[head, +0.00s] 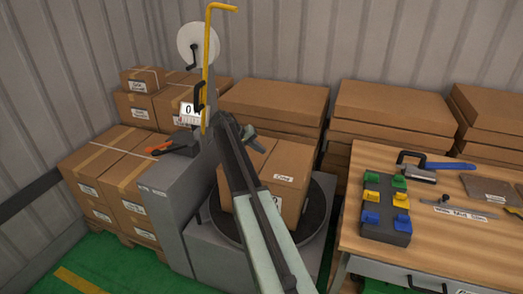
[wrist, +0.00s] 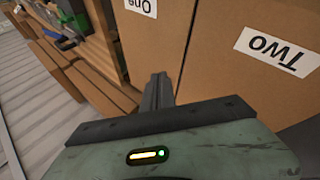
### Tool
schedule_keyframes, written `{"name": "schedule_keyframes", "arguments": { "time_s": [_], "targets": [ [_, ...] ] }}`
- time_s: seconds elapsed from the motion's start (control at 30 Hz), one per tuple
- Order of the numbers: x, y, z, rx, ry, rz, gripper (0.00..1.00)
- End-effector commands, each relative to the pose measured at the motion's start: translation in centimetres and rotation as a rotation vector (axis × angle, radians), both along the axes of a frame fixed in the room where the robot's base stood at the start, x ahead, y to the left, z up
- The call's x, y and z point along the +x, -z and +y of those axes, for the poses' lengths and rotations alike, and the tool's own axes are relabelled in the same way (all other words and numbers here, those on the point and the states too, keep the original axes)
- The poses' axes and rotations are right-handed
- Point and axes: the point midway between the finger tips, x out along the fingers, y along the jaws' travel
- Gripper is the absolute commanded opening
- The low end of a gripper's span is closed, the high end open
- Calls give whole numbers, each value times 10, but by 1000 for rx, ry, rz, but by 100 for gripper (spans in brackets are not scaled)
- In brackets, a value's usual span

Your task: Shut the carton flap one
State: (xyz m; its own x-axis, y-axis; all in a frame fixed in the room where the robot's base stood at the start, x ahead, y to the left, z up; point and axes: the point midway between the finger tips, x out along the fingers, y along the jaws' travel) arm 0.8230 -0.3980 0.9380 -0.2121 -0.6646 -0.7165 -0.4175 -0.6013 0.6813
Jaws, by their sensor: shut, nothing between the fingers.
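A brown carton (head: 292,199) stands on a dark round turntable behind my arm in the head view. In the wrist view the panel labelled "One" (wrist: 150,40) is at the upper middle, and the panel labelled "Two" (wrist: 240,80) fills the right; both labels look upside down. My gripper (wrist: 158,82) is shut and empty, its tips in front of the lower part of the "One" panel. I cannot tell whether they touch it. My arm hides part of the carton top, so the flap's angle is unclear.
A wooden workbench (head: 440,235) with tools and coloured blocks stands at the right. A grey machine with a yellow bent bar (head: 208,60) and a white reel (head: 199,46) rises beside the turntable (head: 318,215). Stacked boxes (head: 110,170) stand at left, flat cartons (head: 390,110) behind.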

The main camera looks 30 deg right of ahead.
Motion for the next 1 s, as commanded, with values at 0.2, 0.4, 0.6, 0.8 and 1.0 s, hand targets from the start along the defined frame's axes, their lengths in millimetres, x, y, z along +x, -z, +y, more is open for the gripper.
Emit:
{"name": "schedule_keyframes", "arguments": {
  "time_s": [0.2,0.4,0.6,0.8,1.0],
  "targets": [
    [29,-21,51,1,-5,0,0],
    [40,-27,73,1,-3,-1,0],
    [41,-27,78,2,-2,0,0],
    [41,-27,78,1,-2,0,0],
    [31,-25,127,12,-57,-2,0]
  ]
}}
